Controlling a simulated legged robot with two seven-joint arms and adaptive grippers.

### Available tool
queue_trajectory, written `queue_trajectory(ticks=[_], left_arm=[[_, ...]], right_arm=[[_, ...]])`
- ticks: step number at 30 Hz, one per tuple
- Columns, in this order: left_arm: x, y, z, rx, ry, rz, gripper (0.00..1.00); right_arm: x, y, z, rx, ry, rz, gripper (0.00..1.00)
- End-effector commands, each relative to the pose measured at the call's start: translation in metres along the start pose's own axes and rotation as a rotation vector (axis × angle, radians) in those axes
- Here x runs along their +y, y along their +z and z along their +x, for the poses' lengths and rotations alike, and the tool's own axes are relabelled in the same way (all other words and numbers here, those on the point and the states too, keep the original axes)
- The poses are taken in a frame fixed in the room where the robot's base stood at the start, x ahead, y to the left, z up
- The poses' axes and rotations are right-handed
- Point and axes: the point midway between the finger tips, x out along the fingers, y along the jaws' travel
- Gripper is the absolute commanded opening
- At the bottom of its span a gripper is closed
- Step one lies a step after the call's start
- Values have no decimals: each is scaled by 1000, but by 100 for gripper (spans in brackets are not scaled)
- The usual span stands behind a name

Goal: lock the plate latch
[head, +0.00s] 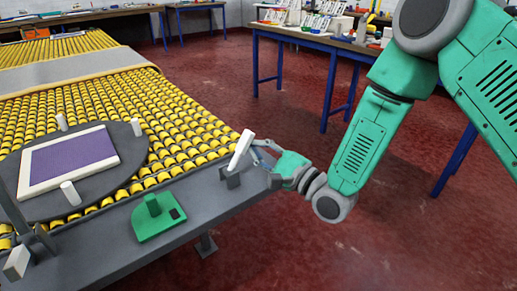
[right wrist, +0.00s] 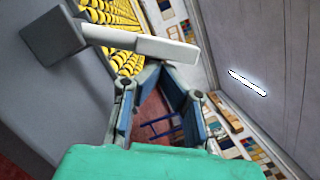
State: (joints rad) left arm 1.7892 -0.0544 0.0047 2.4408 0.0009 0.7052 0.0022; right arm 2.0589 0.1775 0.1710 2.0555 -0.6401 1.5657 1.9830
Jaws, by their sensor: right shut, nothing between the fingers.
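A white lever (head: 241,149) stands tilted on a small grey block (head: 230,178) at the right end of the grey bench rail. In the right wrist view the lever (right wrist: 150,45) lies across the picture, just beyond the fingertips, with its dark grey block (right wrist: 52,36) at left. My right gripper (head: 257,150) is beside the lever on its right. Its fingers (right wrist: 158,68) are shut and empty; I cannot tell whether they touch the lever. A round grey plate (head: 130,171) holds a white-framed purple panel (head: 75,158) between several white pegs. My left gripper is out of view.
A green block with an upright knob (head: 155,222) sits on the rail (head: 200,207). Another white handle (head: 17,262) is at the lower left. Yellow rollers (head: 180,120) lie behind. A blue-legged table (head: 300,37) stands at the back; red floor is clear at right.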

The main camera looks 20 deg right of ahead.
Motion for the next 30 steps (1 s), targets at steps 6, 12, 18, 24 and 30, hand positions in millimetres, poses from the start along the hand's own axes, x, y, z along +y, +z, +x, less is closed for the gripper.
queue_trajectory(ticks=[6, 12, 18, 24, 30], left_arm=[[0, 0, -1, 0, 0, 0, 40], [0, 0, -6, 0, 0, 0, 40], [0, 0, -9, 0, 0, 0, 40], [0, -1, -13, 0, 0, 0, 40], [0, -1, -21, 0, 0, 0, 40]], right_arm=[[-1, 1, 0, 0, 1, -7, 0], [-3, 5, 1, -1, 11, -48, 0], [-3, 7, 2, -1, 18, -74, 0], [-3, 10, 2, -2, 27, -107, 0], [-6, 17, 4, -4, 42, -171, 0]])
